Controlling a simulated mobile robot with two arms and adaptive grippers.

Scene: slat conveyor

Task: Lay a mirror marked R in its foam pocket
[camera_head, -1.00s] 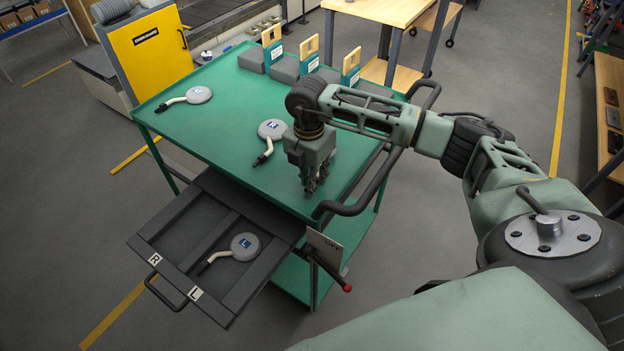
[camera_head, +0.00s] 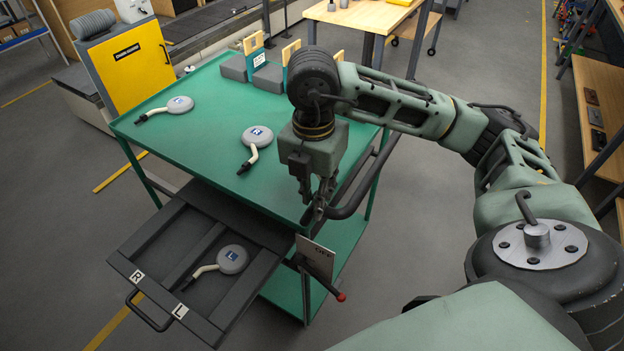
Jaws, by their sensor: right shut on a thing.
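Two round grey mirrors with cream stems and blue labels lie on the green cart top (camera_head: 205,150): one at the far left (camera_head: 180,104), one near the middle (camera_head: 257,135). Their letters are too small to read surely. A third mirror (camera_head: 232,259), apparently marked L, lies in the right-hand pocket of the open dark drawer (camera_head: 150,238), on the side labelled L. The left-hand pocket, labelled R, looks empty. My right gripper (camera_head: 318,203) points down at the cart's near right corner, shut on what looks like the end of the black push handle (camera_head: 352,208). My left gripper is out of view.
Grey blocks with teal and wooden holders (camera_head: 262,70) stand at the cart's back edge. A yellow cabinet (camera_head: 130,58) stands behind on the left. A sign and red-tipped lever (camera_head: 340,296) are at the near corner. The cart top's left front is clear.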

